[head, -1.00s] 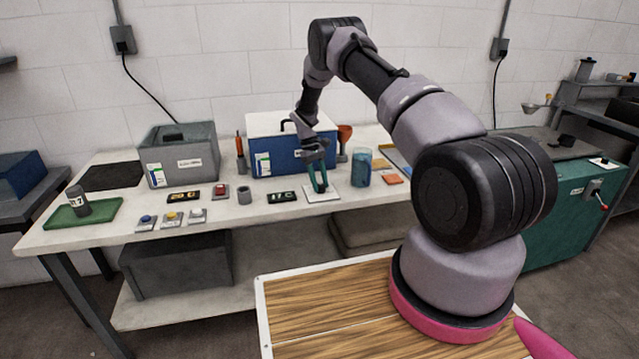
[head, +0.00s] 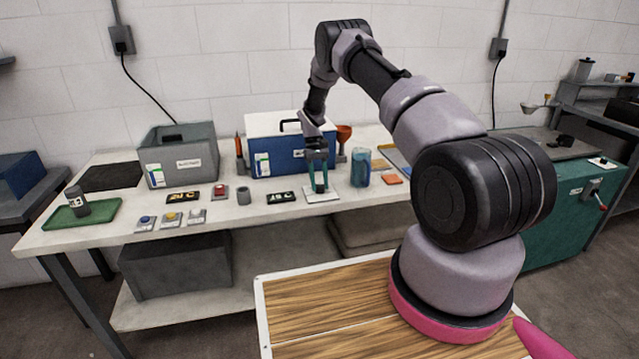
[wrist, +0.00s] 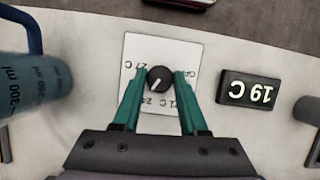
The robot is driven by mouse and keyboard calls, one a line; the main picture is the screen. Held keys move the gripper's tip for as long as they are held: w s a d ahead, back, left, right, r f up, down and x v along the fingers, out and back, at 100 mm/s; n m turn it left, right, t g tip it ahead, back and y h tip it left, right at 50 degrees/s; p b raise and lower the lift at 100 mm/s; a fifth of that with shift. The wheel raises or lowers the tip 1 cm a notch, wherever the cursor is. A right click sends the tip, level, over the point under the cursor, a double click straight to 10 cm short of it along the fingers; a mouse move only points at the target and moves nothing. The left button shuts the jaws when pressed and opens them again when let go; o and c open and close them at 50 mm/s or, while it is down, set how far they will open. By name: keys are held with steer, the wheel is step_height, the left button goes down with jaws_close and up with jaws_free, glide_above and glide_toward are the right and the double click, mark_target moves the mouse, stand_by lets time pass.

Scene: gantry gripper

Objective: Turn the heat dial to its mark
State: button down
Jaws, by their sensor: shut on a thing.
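The heat dial (wrist: 160,79) is a round black knob with a white pointer line, on a white plate (wrist: 135,48) with temperature marks. In the wrist view its pointer slants to the lower left. The marks are partly covered by my fingers. My gripper (wrist: 163,77) has its teal fingers shut on the dial, one on each side. In the head view my gripper (head: 319,186) reaches down to the white plate (head: 323,196); the dial is mostly hidden there. The black display (wrist: 249,90) beside the plate is upside down in the wrist view and seems to read 19 C.
A blue marked beaker (head: 360,170) stands close to the right of the plate. A blue-fronted box (head: 290,155) stands behind.

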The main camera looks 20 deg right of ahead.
steer(key=shift+c, duration=2.2)
jaws_free()
steer(key=v, duration=1)
steer(key=shift+r, duration=0.4)
steer(key=shift+w, duration=0.15)
